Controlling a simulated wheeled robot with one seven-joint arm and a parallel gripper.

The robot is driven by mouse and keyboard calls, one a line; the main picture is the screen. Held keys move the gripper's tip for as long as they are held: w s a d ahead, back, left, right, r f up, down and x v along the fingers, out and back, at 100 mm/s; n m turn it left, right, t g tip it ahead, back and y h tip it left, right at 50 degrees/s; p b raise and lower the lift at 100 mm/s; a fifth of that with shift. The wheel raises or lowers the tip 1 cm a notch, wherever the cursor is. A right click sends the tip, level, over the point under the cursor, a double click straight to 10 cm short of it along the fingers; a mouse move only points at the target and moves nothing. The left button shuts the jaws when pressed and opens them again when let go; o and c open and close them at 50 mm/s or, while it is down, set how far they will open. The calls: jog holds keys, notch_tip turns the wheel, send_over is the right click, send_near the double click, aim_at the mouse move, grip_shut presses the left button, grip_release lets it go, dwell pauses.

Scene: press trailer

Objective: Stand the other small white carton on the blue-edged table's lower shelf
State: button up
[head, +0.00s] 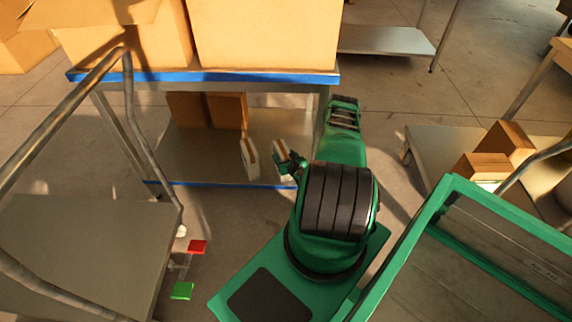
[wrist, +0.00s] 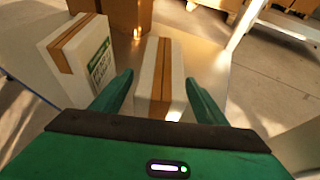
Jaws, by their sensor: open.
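Two small white cartons with brown tape stand on the lower shelf (head: 200,165) of the blue-edged table (head: 200,77). The left carton (head: 250,156) stands upright; it also shows in the wrist view (wrist: 78,60) with a green label on its side. The right carton (head: 281,151) is at my gripper (head: 287,164). In the wrist view this right carton (wrist: 160,80) lies between the two fingers of my gripper (wrist: 160,95). The fingers are open, with a visible gap on each side of it. Its base is hidden in the head view.
Brown boxes (head: 226,110) stand at the back of the lower shelf, and large boxes (head: 265,35) load the table top. A table leg (head: 323,120) is close to my arm. A cart (head: 80,255) is at left, and a low platform with boxes (head: 430,160) at right.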

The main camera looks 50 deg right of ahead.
jog(key=v, duration=0.8)
jog(key=shift+s+a, duration=0.2)
jog(key=shift+s, duration=0.15)
jog(key=shift+r, duration=0.1)
